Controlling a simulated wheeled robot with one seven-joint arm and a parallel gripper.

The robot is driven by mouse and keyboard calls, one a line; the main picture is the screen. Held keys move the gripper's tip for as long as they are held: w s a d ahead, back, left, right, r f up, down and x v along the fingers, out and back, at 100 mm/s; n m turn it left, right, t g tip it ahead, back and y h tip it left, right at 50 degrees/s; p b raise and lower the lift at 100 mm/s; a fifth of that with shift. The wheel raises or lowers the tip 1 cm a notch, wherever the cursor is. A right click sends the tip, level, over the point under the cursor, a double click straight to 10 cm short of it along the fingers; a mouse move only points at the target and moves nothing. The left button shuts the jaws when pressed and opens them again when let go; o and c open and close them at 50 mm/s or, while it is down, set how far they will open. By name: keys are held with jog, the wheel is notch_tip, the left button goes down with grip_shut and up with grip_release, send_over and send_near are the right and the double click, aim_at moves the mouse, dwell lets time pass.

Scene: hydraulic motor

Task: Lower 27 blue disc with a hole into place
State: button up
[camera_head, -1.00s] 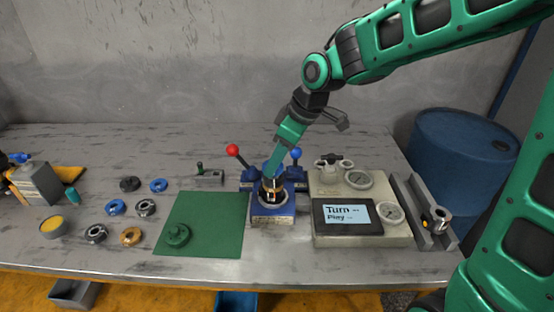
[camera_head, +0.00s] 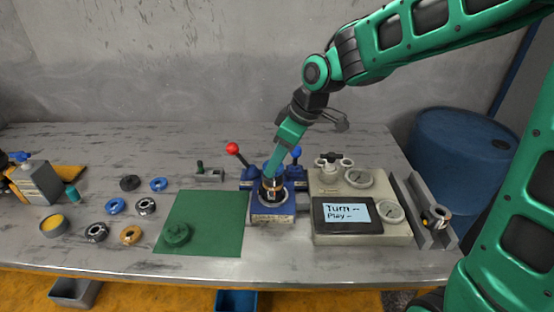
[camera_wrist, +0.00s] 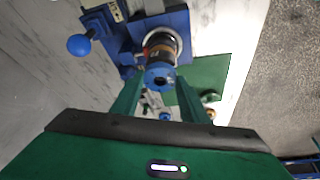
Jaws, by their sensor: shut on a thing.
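In the wrist view a blue disc with a hole (camera_wrist: 160,78) sits between the fingertips of my gripper (camera_wrist: 160,90), which is shut on it. The disc is at the end of a dark cylindrical stack with a copper-coloured band (camera_wrist: 160,45), which stands in the blue motor base (camera_wrist: 118,35). Whether the disc touches the stack I cannot tell. In the head view my gripper (camera_head: 272,178) points down over the blue motor base (camera_head: 272,212), and the disc is too small to make out there.
Left of the base lies a green mat (camera_head: 215,215) with a green part (camera_head: 177,234). Several loose rings, including a blue one (camera_head: 158,185), lie farther left. A red-knobbed lever (camera_head: 233,149) rises behind the base. A gauge box with a screen (camera_head: 348,215) stands close on the right.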

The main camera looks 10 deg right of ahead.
jog(key=shift+f, duration=0.5)
dwell(2.1)
jog(key=o, duration=1.3)
jog(key=shift+o, duration=0.6)
jog(key=shift+o, duration=1.4)
jog(key=shift+r, duration=0.1)
jog(key=shift+r, duration=2.35)
